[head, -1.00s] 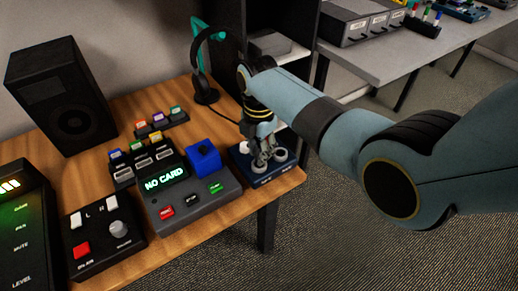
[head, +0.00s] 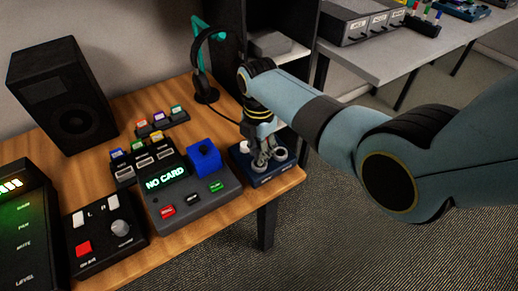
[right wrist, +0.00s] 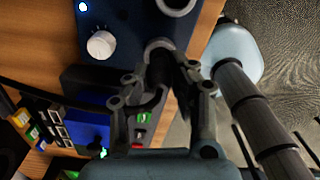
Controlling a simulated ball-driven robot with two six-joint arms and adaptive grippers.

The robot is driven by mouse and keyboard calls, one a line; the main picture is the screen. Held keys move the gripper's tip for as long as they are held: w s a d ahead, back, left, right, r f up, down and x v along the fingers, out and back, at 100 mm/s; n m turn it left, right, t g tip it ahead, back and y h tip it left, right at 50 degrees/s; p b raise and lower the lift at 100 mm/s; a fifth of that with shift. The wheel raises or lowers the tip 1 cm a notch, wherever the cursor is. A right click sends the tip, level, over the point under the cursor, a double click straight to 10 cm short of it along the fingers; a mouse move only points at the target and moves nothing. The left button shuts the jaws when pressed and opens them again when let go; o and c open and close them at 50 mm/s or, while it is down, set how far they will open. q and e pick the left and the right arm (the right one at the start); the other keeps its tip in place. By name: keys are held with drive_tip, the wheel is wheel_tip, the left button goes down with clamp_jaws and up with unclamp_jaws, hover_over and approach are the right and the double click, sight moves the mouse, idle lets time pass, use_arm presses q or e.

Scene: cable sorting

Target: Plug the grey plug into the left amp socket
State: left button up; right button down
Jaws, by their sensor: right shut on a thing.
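The amp is a dark blue box at the right end of the wooden desk in the head view (head: 284,168); it also shows in the right wrist view (right wrist: 125,22). It has a white knob (right wrist: 101,44) and two grey ring-shaped sockets. One socket (right wrist: 178,4) is clear of my fingers; the other (right wrist: 158,46) is right at my fingertips. My right gripper (head: 263,160) points down at the amp top, its fingers (right wrist: 168,75) shut on a dark thing, apparently the grey plug, mostly hidden between them. I cannot tell whether the plug is inside the socket. My left gripper is not in view.
A card reader (head: 188,195) reading "NO CARD" with a blue block (head: 203,158) stands close left of the amp. The desk's edge lies just right of the amp.

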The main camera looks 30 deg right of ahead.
drive_tip(key=shift+f, duration=0.8)
idle(0.7)
drive_tip(key=c, duration=0.6)
unclamp_jaws()
drive_tip(key=shift+o, duration=0.2)
wheel_tip(320, 180, up, 7)
drive_tip(key=p, duration=0.7)
idle(0.4)
